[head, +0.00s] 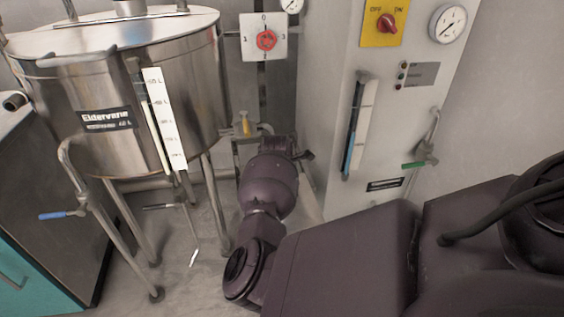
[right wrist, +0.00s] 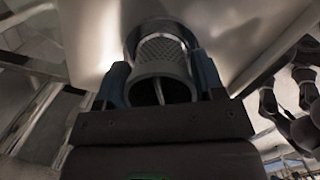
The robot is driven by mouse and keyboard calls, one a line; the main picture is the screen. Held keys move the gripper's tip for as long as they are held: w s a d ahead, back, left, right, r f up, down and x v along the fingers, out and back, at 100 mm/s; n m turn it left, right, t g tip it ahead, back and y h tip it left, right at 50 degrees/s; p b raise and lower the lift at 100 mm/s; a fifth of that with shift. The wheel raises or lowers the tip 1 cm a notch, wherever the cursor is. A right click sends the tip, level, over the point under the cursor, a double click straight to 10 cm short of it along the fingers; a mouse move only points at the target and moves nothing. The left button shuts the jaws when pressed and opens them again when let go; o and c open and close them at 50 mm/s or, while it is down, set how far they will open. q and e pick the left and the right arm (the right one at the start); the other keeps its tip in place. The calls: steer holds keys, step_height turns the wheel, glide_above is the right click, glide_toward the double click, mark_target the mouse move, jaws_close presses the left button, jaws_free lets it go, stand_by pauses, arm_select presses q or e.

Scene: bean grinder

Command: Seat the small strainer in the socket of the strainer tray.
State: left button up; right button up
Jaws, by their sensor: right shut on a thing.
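The small strainer (right wrist: 160,52), a grey mesh cylinder, sits between the two fingers of my right gripper (right wrist: 160,80) in the right wrist view. The gripper is shut on it. A rounded metal opening (right wrist: 150,27) rings the strainer's far end, in a bright metal surface (right wrist: 92,40) that looks like the strainer tray. I cannot tell how deep the strainer sits in it. In the head view my right arm reaches to the middle, and its gripper and the strainer are hidden. My left gripper is not clearly seen in either view.
A steel tank (head: 185,95) on legs stands at the left. A white cabinet (head: 325,105) with a red knob, gauge and green-handled tap stands at the right. A small stand (head: 241,140) with a yellow item is behind my arm. A blue-handled tap (head: 62,215) sticks out at left.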

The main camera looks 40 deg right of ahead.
arm_select(q)
steer(key=shift+s+f, duration=0.2)
steer(key=shift+f, duration=0.15)
arm_select(e)
steer(key=shift+f, duration=0.7)
steer(key=o, duration=1.1)
steer(key=shift+f, duration=0.1)
arm_select(q)
steer(key=shift+s, duration=0.1)
arm_select(e)
steer(key=shift+s, duration=0.1)
